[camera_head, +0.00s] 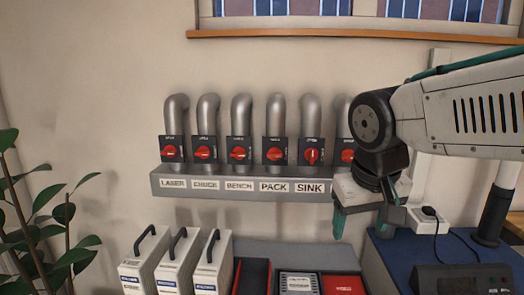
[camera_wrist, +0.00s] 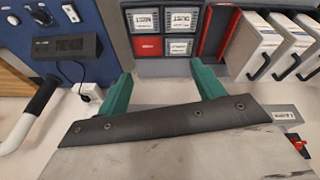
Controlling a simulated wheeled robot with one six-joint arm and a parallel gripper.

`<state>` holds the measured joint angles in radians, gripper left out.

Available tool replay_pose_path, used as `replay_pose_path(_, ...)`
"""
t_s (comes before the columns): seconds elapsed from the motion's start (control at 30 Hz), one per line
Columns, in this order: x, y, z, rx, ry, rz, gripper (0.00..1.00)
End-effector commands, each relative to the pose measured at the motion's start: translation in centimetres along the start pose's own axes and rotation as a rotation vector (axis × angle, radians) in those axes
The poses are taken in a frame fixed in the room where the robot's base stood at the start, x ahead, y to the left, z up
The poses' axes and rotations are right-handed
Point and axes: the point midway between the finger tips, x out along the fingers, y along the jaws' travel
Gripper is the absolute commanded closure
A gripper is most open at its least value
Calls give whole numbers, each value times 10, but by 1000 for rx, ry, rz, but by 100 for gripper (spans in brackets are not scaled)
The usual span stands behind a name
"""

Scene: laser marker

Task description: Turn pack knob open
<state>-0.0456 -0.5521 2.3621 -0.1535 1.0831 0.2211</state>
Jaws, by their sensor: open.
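The pack knob (camera_head: 275,153) is a red rotary knob on a dark plate, above the label PACK on a grey wall rail (camera_head: 240,185). Its red handle looks roughly horizontal. The sink knob (camera_head: 312,156), just to its right, has its handle upright. My gripper (camera_head: 366,215) is open and empty, right of and below the pack knob, apart from it. Its green fingers also show spread in the wrist view (camera_wrist: 161,86), pointing at the bench items.
Laser (camera_head: 171,151), chuck (camera_head: 204,152) and bench (camera_head: 239,153) knobs are left of pack, under grey pipes. My arm partly hides a sixth knob (camera_head: 347,156).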

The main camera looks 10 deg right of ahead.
Motion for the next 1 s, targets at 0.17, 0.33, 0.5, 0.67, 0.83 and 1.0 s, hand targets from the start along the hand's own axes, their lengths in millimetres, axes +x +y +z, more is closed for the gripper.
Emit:
replay_pose_path(0.17,-7,-22,-140,92,193,62,33)
replay_pose_path(0.33,-4,-58,-248,158,362,57,33)
replay_pose_path(0.5,2,-88,-310,192,466,28,33)
replay_pose_path(0.67,8,-99,-332,204,502,13,33)
replay_pose_path(0.83,28,-98,-343,205,502,13,33)
replay_pose_path(1.0,51,-95,-356,206,503,12,33)
